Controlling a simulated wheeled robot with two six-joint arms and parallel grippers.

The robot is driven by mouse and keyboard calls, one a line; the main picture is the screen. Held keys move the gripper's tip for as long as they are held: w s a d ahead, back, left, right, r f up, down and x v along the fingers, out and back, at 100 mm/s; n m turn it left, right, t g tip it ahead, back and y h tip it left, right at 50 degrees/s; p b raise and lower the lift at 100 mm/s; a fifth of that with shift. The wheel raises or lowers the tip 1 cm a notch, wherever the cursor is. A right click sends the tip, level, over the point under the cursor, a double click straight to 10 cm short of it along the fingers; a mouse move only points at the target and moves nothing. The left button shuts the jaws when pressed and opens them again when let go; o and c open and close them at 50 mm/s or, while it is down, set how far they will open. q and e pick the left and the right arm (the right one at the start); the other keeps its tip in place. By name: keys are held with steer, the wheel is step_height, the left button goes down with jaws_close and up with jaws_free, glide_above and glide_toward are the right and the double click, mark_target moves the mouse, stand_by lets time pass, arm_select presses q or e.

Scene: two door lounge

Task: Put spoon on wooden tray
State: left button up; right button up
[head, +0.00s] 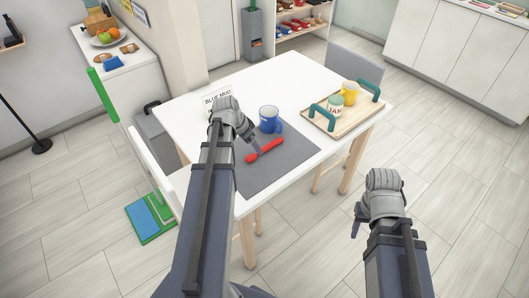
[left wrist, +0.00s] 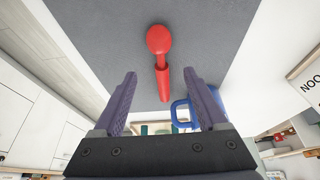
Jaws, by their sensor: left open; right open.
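A red spoon (head: 265,149) lies on the grey mat (head: 285,165) on the white table. My left gripper (head: 257,148) is over the mat, beside the spoon in the head view. In the left wrist view my left gripper (left wrist: 160,75) is open, and the spoon (left wrist: 159,42) lies in line with the gap between its fingers; whether they touch it cannot be told. The wooden tray (head: 351,122) with green handles stands at the table's right side and holds a jam jar (head: 335,105) and a yellow mug (head: 350,92). My right gripper (head: 358,226) is open and empty, away from the table.
A blue mug (head: 268,120) stands on the mat close behind the spoon; it also shows in the left wrist view (left wrist: 181,112). A grey chair (head: 355,66) is behind the table. The tray's front part looks free.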

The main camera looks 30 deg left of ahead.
mark_target(257, 154)
arm_select(q)
steer(key=shift+b+x, duration=2.45)
steer(key=shift+x, duration=0.15)
steer(key=shift+w+a+r, duration=0.1)
steer(key=shift+c, duration=0.2)
jaws_close()
